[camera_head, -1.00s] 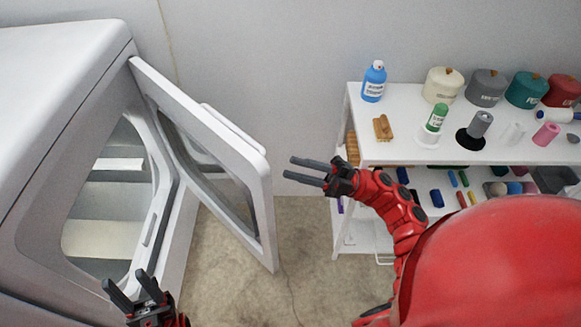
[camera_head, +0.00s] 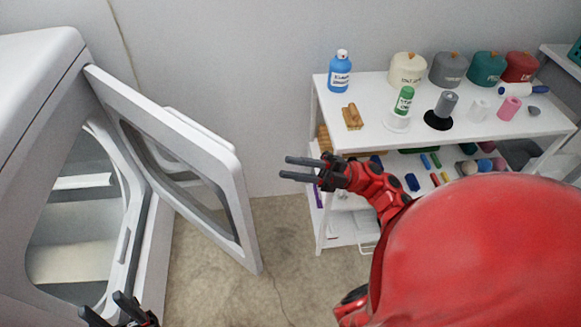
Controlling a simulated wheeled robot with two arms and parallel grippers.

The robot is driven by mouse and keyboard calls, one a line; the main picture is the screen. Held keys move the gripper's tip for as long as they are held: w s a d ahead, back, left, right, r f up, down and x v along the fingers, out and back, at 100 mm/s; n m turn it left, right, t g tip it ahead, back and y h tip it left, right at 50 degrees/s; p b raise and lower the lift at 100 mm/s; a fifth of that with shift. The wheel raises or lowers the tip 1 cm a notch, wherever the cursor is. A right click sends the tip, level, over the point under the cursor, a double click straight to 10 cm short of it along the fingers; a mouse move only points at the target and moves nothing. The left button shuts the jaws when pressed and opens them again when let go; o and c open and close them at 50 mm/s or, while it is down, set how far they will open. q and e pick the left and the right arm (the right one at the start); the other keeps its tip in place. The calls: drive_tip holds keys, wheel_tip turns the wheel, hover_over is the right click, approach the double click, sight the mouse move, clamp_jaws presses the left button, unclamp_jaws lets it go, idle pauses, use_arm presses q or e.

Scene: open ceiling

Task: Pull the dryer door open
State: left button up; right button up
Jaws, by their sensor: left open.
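The white dryer (camera_head: 35,75) stands at the left with its round-cornered opening showing. Its door (camera_head: 222,170) is swung open and stands out from the front, angled to the right, with a dark window in its frame. My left gripper (camera_head: 102,308) is open at the bottom left, in front of the dryer opening and apart from the door; its lower part is cut off by the picture edge. My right gripper (camera_head: 283,168) is to the right of the door, apart from it, with its two dark fingers pointing left, a small gap between them and nothing held.
A white shelf cart (camera_head: 385,138) stands at the right, close behind my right arm. It bears a blue bottle (camera_head: 340,72), several lidded pots, spools and a wooden brush (camera_head: 352,117). Bare floor (camera_head: 215,290) lies below the door.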

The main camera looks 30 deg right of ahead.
drive_tip(key=shift+w+d+f+m, duration=0.1)
drive_tip(key=shift+d+f+m, duration=0.1)
drive_tip(key=shift+d+m, duration=0.1)
